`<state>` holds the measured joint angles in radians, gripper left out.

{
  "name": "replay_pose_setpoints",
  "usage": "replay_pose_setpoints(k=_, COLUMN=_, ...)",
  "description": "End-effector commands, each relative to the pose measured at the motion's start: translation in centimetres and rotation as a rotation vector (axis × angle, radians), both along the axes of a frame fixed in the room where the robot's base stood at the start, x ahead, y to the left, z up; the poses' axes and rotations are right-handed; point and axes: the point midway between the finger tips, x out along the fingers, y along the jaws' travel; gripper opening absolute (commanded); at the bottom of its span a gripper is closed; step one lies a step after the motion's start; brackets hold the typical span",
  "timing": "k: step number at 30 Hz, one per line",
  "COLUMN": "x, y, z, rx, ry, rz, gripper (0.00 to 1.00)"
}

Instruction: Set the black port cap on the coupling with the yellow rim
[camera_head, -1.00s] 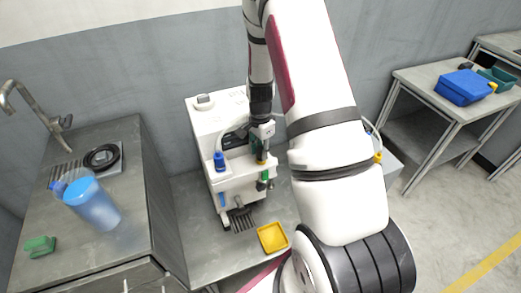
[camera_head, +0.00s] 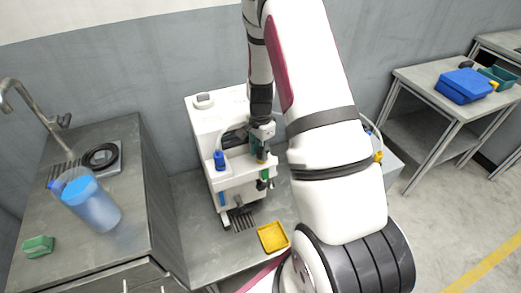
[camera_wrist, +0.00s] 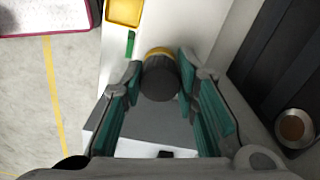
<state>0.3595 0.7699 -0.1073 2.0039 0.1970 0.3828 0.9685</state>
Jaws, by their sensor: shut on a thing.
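The black port cap (camera_wrist: 160,84) is between my fingertips in the wrist view. My gripper (camera_wrist: 161,72) is shut on its sides. The coupling with the yellow rim (camera_wrist: 157,51) shows directly past the cap, lined up with it or nearly so; I cannot tell whether the cap is seated on it. In the head view my gripper (camera_head: 261,146) points down at the front of the white machine (camera_head: 234,174). A small yellow patch (camera_head: 261,158) shows just below the fingers. The cap is not clear in that view.
A green fitting (camera_head: 265,173) is just below the gripper, and a blue one (camera_head: 219,160) stands to the left. A yellow tray (camera_head: 273,237) lies on the bench in front. A blue jug (camera_head: 92,204) stands on the left counter. The bench around the tray is partly clear.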

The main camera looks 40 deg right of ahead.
Motion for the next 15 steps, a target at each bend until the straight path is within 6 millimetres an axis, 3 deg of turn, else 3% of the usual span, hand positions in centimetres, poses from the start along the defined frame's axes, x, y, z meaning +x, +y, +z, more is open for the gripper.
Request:
replay_pose_setpoints(k=4, x=0.02, y=0.00, z=-0.33, rx=0.000, ry=0.000, rz=0.000, gripper=0.11)
replay_pose_setpoints(k=5, x=0.01, y=0.00, z=-0.28, rx=0.000, ry=0.000, rz=0.000, gripper=0.34)
replay_pose_setpoints(k=6, x=0.00, y=0.00, z=-0.26, rx=0.000, ry=0.000, rz=0.000, gripper=0.36)
replay_pose_setpoints(k=15, x=-0.01, y=-0.01, z=-0.11, rx=0.000, ry=0.000, rz=0.000, gripper=0.36)
